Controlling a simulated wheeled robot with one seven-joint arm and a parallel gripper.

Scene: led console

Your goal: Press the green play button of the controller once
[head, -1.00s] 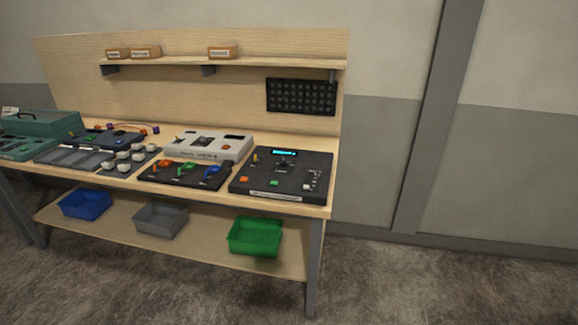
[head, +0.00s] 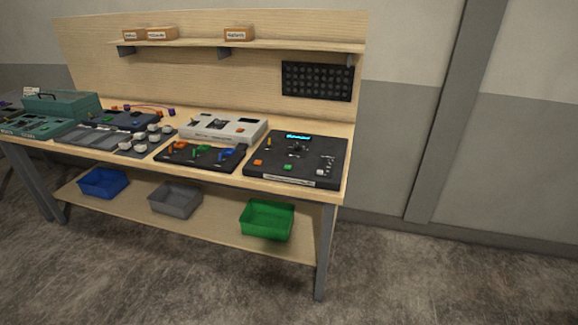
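The controller (head: 313,155) is a black box with a lit cyan display (head: 298,135), lying near the right end of the workbench top. Its green button (head: 288,167) sits near the front edge, between an orange button (head: 258,162) on the left and a white button (head: 320,172) on the right. A dark knob is below the display, and a yellow lever stands at the upper left. My gripper is not in the head view.
The wooden bench (head: 200,222) has a low shelf with blue (head: 104,182), grey (head: 175,199) and green (head: 267,219) bins. A black panel with coloured levers (head: 202,155) and a white box (head: 223,127) stand left of the controller. Floor in front is clear.

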